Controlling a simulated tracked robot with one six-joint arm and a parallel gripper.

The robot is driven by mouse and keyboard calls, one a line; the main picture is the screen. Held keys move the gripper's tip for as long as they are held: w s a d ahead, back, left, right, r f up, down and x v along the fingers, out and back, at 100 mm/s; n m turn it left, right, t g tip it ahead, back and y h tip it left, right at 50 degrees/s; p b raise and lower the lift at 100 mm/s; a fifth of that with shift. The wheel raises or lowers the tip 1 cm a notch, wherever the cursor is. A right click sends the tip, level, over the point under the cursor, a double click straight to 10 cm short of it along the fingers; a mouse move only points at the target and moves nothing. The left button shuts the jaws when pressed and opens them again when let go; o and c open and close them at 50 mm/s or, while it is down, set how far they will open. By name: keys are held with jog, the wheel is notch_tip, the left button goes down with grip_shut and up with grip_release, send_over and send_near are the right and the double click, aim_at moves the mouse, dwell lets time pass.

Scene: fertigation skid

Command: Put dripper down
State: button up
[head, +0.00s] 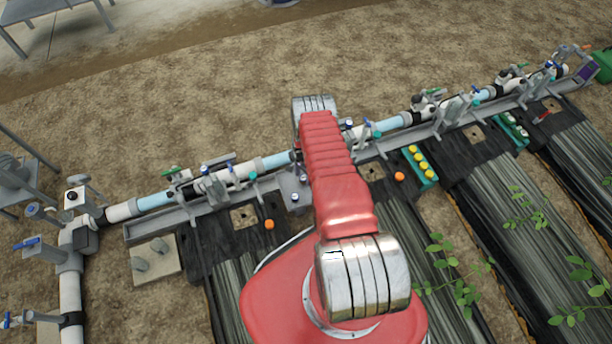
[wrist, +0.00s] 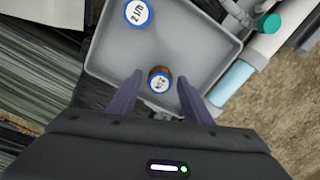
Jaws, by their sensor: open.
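In the wrist view, my gripper (wrist: 159,79) is open over a grey tray (wrist: 205,62). A dripper (wrist: 160,86) with a blue rim, a white marked top and a brown side shows between the two dark fingertips, with a gap on each side. I cannot tell how deep the fingertips reach around it. A second blue-rimmed dripper (wrist: 137,13) with a white marked top stands in the tray farther off, at the upper left. In the head view, my red arm hides my gripper and part of the tray (head: 283,183); small blue-and-white tops show there.
A pipe line with valves (head: 240,172) runs along the tray. A green rack with yellow caps (head: 420,168) and another green rack (head: 512,131) stand to the right. Orange round pieces (head: 269,224) (head: 399,176) lie near the black sheeting. The tray's middle has free room.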

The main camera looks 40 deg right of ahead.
aim_at(303, 178)
notch_tip(303, 178, up, 12)
dwell(0.9)
dwell(0.4)
